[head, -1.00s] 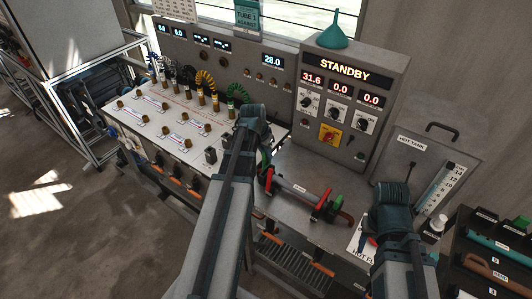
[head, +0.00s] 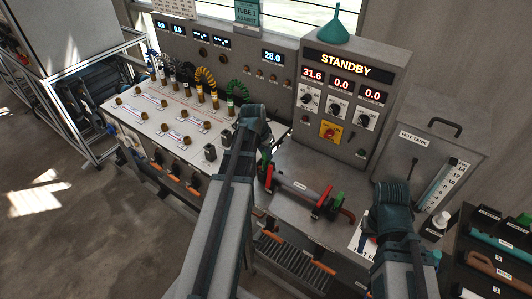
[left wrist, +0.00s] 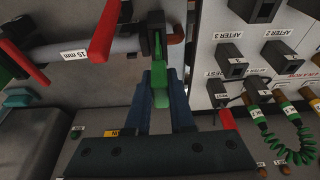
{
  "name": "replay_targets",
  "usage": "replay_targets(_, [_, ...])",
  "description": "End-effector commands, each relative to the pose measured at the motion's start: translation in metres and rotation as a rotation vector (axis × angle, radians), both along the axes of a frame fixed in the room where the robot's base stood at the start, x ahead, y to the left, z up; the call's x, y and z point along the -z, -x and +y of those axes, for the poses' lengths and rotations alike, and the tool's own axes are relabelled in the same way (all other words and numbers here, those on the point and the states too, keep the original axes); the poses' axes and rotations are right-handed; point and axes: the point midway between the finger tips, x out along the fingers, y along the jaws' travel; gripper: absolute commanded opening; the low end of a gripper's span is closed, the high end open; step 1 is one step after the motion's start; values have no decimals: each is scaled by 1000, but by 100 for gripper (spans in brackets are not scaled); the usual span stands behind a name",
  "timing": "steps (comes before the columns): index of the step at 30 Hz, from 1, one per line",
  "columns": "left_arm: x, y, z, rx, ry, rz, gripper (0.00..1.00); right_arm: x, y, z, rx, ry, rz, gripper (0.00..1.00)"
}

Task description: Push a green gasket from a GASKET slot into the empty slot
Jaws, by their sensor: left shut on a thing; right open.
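My left gripper (left wrist: 160,98) is shut on a narrow green piece (left wrist: 158,50) in the left wrist view. The piece runs from between the jaws up to a dark block beside the tube's end. I cannot tell whether it is a gasket, and no GASKET label is readable. In the head view my left arm hides most of this grip; some green shows beside it (head: 267,158). A second green piece (head: 336,198) stands at the tube's right end, next to a red lever (head: 322,206). My right gripper (head: 369,241) is open beside the tube's right end.
The tube (left wrist: 75,54), labelled 15 mm, lies along the bench with red levers (left wrist: 104,30) near it. The STANDBY cabinet (head: 347,90) rises behind. The plug panel (head: 165,120) is left, the HOT TANK (head: 425,150) right. A dark labelled rack (head: 490,255) stands front right.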

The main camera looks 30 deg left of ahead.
Motion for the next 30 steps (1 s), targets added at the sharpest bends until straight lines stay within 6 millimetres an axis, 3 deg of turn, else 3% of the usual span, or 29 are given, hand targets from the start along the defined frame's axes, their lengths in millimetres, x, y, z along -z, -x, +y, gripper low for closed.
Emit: replay_targets(30, [36, 0, 0, 0, 0, 0, 0, 36, 0, 0, 1, 0, 0, 50])
